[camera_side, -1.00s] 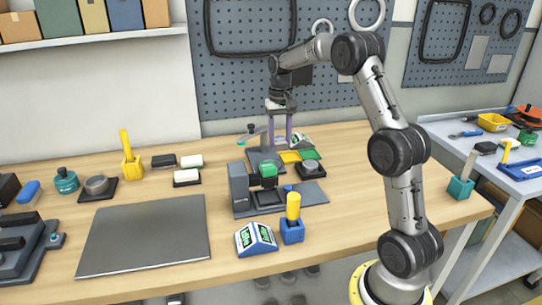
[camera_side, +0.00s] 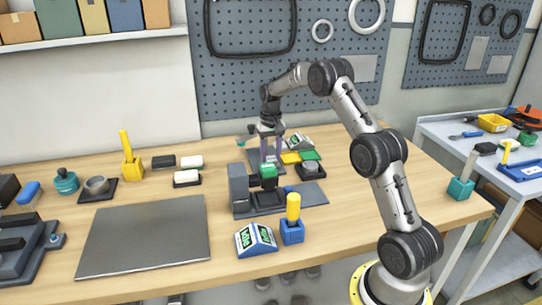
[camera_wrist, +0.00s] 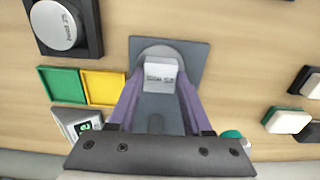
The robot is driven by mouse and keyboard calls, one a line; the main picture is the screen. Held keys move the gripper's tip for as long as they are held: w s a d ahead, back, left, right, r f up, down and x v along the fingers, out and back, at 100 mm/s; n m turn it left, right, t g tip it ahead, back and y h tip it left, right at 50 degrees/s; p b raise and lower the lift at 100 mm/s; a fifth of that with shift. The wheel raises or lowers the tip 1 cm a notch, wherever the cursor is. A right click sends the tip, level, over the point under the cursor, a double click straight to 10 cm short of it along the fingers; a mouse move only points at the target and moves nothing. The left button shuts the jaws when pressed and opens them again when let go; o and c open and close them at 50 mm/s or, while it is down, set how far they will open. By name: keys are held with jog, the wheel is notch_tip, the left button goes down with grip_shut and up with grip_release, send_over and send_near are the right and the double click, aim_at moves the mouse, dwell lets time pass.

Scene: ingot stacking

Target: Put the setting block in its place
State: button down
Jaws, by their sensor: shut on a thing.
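My gripper (camera_wrist: 158,88) has purple fingers and is shut on a small pale grey block (camera_wrist: 160,72) with dark printing, which appears to be the setting block. In the wrist view the block is between the fingertips, over a dark grey plate (camera_wrist: 192,52) with a rounded grey part partly behind the block. I cannot tell whether the block touches it. In the side view my gripper (camera_side: 271,148) points down over the same plate at the back of the table, and the block is too small to make out there.
A green tray (camera_wrist: 62,84) and a yellow tray (camera_wrist: 103,88) lie beside the plate. A round grey piece on a black base (camera_wrist: 60,24) is close by. In front stand a grey fixture with a green part (camera_side: 238,190) and a yellow-handled tool in a blue holder (camera_side: 292,232).

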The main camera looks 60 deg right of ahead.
aim_at(271, 158)
jog(key=shift+c, duration=1.7)
grip_release()
jog(key=shift+f, duration=0.15)
notch_tip(271, 158, up, 12)
jog(key=s+a+r+n+t, duration=0.15)
jog(key=s+a+r, duration=0.25)
jog(key=a+r, duration=0.5)
jog(key=s+a+r+n+t, duration=0.25)
jog(key=s+a+n, duration=0.25)
jog(key=s+a, duration=1.15)
jog(key=s+a+f+n+t, duration=0.1)
jog(key=s+a+f+n, duration=0.1)
jog(key=s+f, duration=0.4)
jog(key=s+a, duration=0.1)
jog(key=s, duration=0.2)
jog(key=shift+s+a+t, duration=0.25)
jog(key=shift+s+t, duration=0.05)
jog(key=shift+s, duration=0.1)
